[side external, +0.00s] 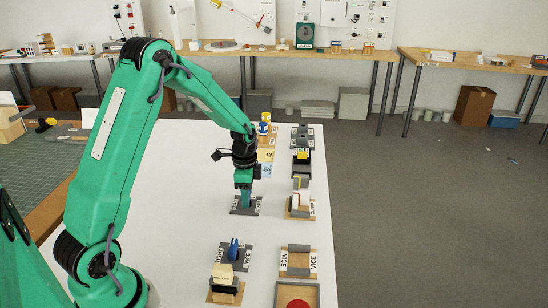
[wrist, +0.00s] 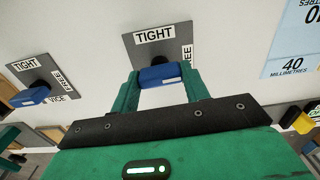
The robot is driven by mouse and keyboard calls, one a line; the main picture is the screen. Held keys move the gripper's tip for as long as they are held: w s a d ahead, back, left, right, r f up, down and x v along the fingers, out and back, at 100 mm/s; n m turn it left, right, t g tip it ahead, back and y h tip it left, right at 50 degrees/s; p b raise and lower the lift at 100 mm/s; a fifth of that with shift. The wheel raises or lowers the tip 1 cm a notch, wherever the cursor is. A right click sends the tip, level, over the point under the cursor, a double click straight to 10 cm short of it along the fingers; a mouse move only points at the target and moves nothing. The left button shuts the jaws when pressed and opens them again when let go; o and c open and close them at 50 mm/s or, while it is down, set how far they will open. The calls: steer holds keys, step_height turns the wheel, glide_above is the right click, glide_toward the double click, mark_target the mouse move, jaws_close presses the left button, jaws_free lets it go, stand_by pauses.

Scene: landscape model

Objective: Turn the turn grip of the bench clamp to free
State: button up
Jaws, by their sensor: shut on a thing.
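My gripper (side external: 246,203) points down over a grey plate (side external: 236,209) on the white table, left of the bench clamp (side external: 300,198). In the wrist view, its green fingers (wrist: 160,88) are shut on a blue turn grip (wrist: 160,74), one finger at each side. The grip stands on the grey plate (wrist: 175,43), marked TIGHT at the top edge and with a partly covered word, ending in "EE", at the right. The fingers cover parts of the grip, and I cannot tell which mark it points to. In the side view the gripper hides the grip.
A second blue turn grip (wrist: 32,96) stands on a like plate marked TIGHT, FREE and VICE; it also shows in the side view (side external: 234,249). A vice base (side external: 298,262) lies to its right. A 40 millimetres card (wrist: 292,50) is nearby. The table's left part is bare.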

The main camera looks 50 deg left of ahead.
steer(key=shift+m, duration=0.4)
steer(key=o, duration=1)
steer(key=shift+r, duration=3.9)
steer(key=shift+r, duration=0.1)
